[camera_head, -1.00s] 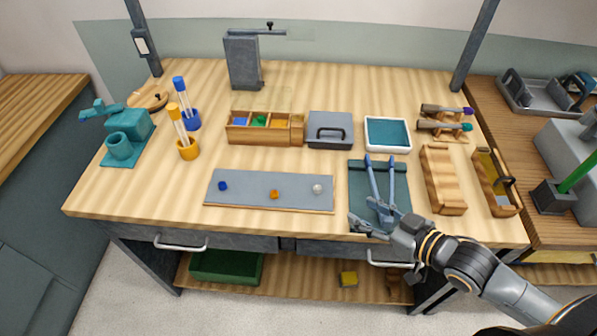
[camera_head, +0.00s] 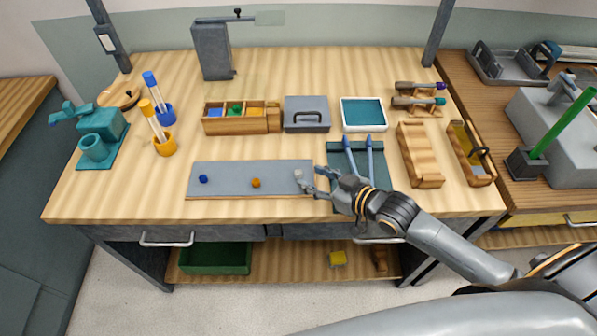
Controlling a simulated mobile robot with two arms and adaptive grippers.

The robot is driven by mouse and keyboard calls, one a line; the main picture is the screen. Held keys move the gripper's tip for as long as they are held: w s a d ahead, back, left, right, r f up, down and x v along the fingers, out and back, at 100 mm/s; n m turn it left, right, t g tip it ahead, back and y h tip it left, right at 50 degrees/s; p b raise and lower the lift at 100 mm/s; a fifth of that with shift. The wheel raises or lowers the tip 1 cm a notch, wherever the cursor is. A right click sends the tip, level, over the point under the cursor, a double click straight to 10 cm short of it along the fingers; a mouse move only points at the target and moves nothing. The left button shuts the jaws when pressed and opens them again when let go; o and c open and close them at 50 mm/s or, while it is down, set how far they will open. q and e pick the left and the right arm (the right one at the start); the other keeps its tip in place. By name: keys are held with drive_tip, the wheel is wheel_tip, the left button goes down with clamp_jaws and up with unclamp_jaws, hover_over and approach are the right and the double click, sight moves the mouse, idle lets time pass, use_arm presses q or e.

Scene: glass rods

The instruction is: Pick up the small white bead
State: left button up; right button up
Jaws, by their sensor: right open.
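The small white bead (camera_head: 299,175) sits near the right end of the grey mat (camera_head: 228,182). An orange bead (camera_head: 256,183) and a blue bead (camera_head: 203,179) lie to its left on the same mat. My right gripper (camera_head: 312,181) is open, with its fingertips at the mat's right end, close beside the white bead. They partly crowd the bead in this view; I cannot tell whether they touch it or straddle it. My left gripper is not in view.
A teal tray (camera_head: 342,160) with blue-grey tongs (camera_head: 371,158) lies right of the mat, partly under my right arm. Behind are a divided wooden box (camera_head: 213,127), a grey lidded box (camera_head: 306,106) and a white-rimmed tray (camera_head: 363,128).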

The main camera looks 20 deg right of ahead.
sight(299, 172)
drive_tip(key=x, duration=0.4)
drive_tip(key=shift+w+a+p, duration=0.1)
drive_tip(key=shift+p, duration=0.2)
drive_tip(key=c, duration=0.9)
